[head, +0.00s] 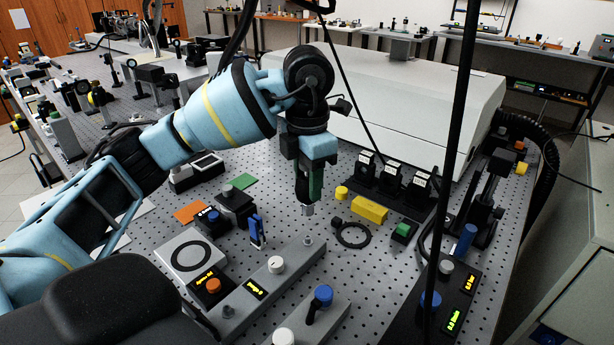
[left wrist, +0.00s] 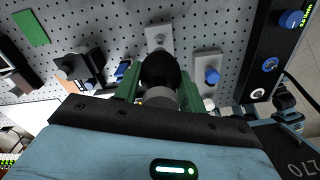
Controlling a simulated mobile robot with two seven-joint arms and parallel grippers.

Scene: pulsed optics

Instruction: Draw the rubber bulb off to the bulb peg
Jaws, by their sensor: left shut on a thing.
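My left gripper (head: 310,192) points down above the breadboard, its green-padded fingers shut on the black rubber bulb (head: 303,187). A short grey end shows below the bulb in the head view. In the left wrist view the round black bulb (left wrist: 159,70) sits between the green fingers of my left gripper (left wrist: 160,92). A grey rail (head: 265,281) stands below and nearer, with a short metal peg (head: 308,240) at its far end. The bulb appears above and apart from this peg. I cannot tell for sure which peg is the bulb peg. My right gripper is not in view.
A white knob (head: 277,264) and a blue knob (head: 323,294) stand near the front. A blue clip-like part (head: 257,230) stands left of the rail. A black ring (head: 353,235) and a yellow block (head: 370,209) lie to the right. A large white housing (head: 400,105) closes off the back.

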